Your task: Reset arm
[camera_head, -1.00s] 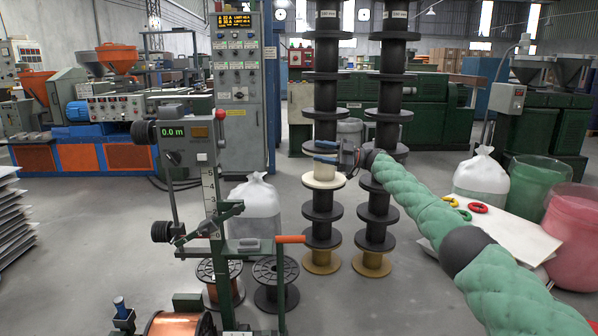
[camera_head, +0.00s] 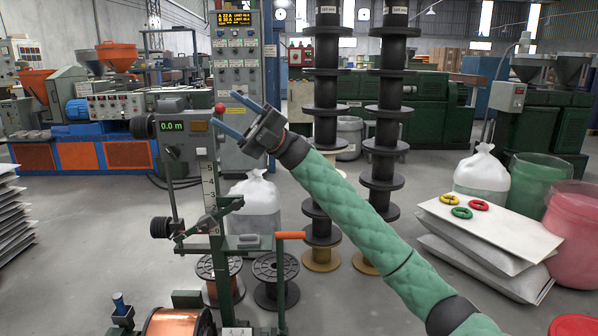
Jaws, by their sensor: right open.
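My right arm comes in from the lower right and reaches up and to the left across the view. My right gripper (camera_head: 228,109) is open and empty. Its blue fingers point up and left, in front of the grey control cabinet and near the red knob on the winding machine (camera_head: 184,135). Two tall stacks of black spools, the left stack (camera_head: 326,58) and the right stack (camera_head: 393,92), stand behind the arm. A copper spool (camera_head: 178,322) sits at the bottom edge. My left gripper is not in view.
Two more spools (camera_head: 276,270) stand on the floor by the machine. White bags with red, yellow and green rings on top (camera_head: 495,228) lie at the right, beside a pink bin (camera_head: 573,230) and a green bin (camera_head: 537,183).

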